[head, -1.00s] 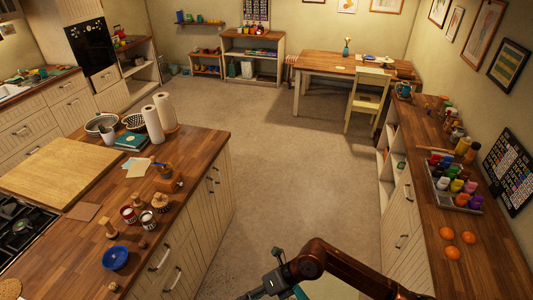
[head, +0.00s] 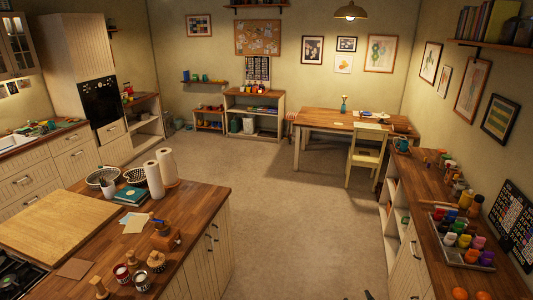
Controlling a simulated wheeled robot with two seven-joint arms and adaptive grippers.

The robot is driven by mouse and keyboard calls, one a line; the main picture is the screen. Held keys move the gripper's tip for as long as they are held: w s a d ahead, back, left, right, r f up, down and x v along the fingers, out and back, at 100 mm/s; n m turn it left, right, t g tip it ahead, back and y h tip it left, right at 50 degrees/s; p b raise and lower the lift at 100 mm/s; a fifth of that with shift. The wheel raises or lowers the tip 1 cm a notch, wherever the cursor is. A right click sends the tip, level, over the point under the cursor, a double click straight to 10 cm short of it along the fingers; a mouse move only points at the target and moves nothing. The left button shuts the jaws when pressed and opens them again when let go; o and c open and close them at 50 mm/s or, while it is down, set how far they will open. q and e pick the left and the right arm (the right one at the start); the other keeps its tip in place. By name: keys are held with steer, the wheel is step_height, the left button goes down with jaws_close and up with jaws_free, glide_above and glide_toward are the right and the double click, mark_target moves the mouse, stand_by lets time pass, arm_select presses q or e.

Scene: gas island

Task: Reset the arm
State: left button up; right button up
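The task names no object apart from my arm. Neither of my grippers shows clearly in the head view. Only a small dark tip pokes in at the bottom edge, right of the middle, in front of the right-hand cabinets. I cannot tell which part of my arm it is. The rest of both arms is out of the picture.
A wooden-topped island (head: 196,212) with a cutting board (head: 58,226), paper towel rolls (head: 153,181) and small jars stands at left. A long counter (head: 430,232) with a bottle tray (head: 456,247) runs along the right. The floor (head: 290,225) between them is clear.

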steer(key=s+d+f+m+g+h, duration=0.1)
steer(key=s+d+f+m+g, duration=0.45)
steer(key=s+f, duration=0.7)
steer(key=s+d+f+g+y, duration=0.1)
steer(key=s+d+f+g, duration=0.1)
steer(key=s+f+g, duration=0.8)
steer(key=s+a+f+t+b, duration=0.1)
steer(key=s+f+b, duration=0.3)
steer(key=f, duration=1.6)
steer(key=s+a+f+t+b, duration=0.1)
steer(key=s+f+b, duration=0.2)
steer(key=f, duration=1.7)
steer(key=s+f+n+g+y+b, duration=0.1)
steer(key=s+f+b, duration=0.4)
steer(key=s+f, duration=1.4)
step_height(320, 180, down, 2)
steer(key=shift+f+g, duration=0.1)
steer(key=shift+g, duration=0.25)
